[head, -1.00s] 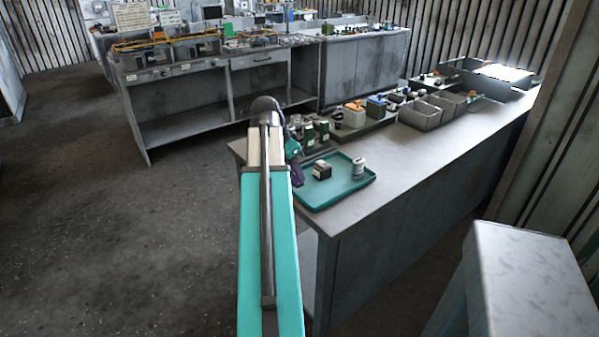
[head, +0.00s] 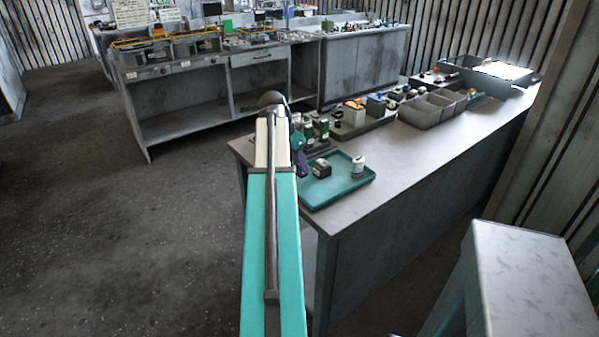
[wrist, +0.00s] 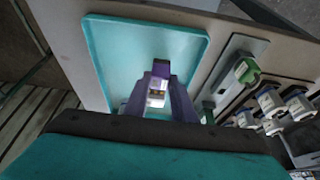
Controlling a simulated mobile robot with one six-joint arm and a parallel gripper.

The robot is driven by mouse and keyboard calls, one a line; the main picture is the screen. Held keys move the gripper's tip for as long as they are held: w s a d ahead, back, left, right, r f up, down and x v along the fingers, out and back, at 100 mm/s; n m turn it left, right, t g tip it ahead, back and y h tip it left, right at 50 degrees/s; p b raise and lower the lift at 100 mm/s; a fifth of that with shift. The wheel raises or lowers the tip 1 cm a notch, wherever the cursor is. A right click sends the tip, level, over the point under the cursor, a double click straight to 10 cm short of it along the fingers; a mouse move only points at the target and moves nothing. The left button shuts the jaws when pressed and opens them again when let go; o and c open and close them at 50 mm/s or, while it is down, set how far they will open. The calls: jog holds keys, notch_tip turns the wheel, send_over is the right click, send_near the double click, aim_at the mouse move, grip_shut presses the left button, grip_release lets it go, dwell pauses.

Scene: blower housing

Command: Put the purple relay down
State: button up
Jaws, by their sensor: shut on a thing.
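The purple relay (wrist: 161,68) shows in the wrist view between my gripper's fingers, with a pale part below it. My gripper (wrist: 156,88) is shut on it. Beneath it is the teal tray (wrist: 110,65), and I cannot tell the gap between them. In the head view my gripper (head: 301,163) is at the left edge of the teal tray (head: 335,194), partly hidden by my arm. The relay cannot be made out clearly there.
Behind are a rack of green-labelled parts (head: 322,130) and grey bins (head: 428,110). The tray's front right is bare, and the bench (head: 410,150) is clear to its right.

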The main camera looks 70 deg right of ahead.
aim_at(299, 167)
jog(key=shift+f+p, duration=0.45)
jog(key=shift+f, duration=1.2)
jog(key=shift+f, duration=0.15)
jog(key=o, duration=0.8)
jog(key=shift+o, duration=0.2)
jog(key=b+v, duration=0.1)
jog(key=v, duration=1.1)
jog(key=shift+b, duration=0.3)
jog(key=shift+s, duration=0.1)
